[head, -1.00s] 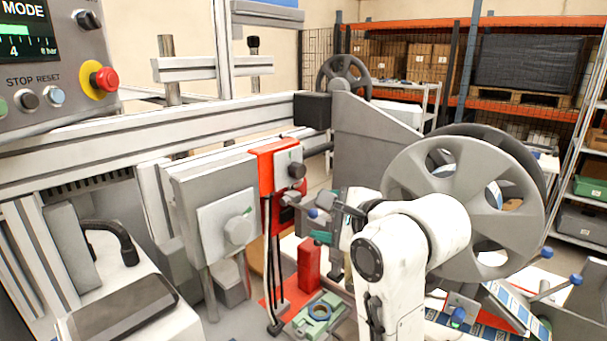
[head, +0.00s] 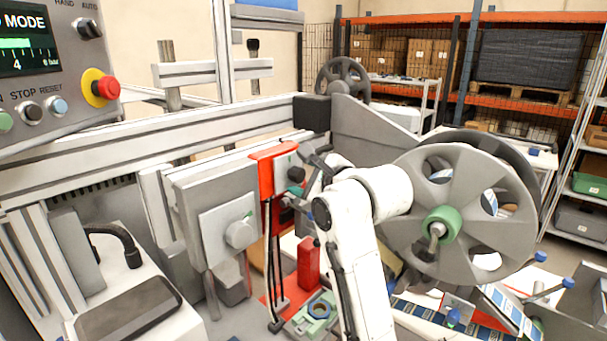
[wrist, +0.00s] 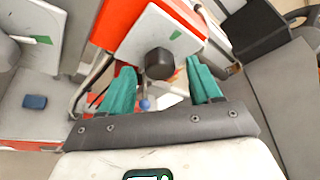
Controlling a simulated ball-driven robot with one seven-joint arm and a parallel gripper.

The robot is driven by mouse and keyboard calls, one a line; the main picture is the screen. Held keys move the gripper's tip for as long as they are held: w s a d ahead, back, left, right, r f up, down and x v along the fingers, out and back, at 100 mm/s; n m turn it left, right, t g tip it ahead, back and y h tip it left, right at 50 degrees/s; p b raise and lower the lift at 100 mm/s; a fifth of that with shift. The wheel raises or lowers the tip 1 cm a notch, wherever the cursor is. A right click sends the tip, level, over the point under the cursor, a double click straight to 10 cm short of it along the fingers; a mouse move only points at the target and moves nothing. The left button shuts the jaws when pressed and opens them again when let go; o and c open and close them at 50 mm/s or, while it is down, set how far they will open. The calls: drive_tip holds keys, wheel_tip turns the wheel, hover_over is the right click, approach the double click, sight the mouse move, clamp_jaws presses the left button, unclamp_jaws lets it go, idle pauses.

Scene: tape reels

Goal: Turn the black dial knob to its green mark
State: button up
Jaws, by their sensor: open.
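The black dial knob (wrist: 159,64) sits on a pale plate (wrist: 150,35) on a red-edged housing. In the wrist view a green mark (wrist: 175,34) shows on the plate, just above and right of the knob. My gripper (wrist: 160,67) is open, its teal fingers either side of the knob, with gaps showing between fingers and knob. In the head view the knob (head: 296,174) shows at the upper middle, with my gripper (head: 305,177) close against its panel and partly hiding it. I cannot tell which way the knob points.
A larger grey knob (head: 239,233) with its own green mark sits on the box to the left. Black cables (head: 274,262) hang below the red housing. A red block (head: 308,262) stands below my gripper. A large grey reel (head: 400,240) is close to my arm's right.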

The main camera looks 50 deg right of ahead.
drive_tip(key=shift+w+d+f, duration=0.1)
drive_tip(key=shift+w, duration=0.25)
drive_tip(key=shift+c, duration=0.3)
drive_tip(key=c, duration=1)
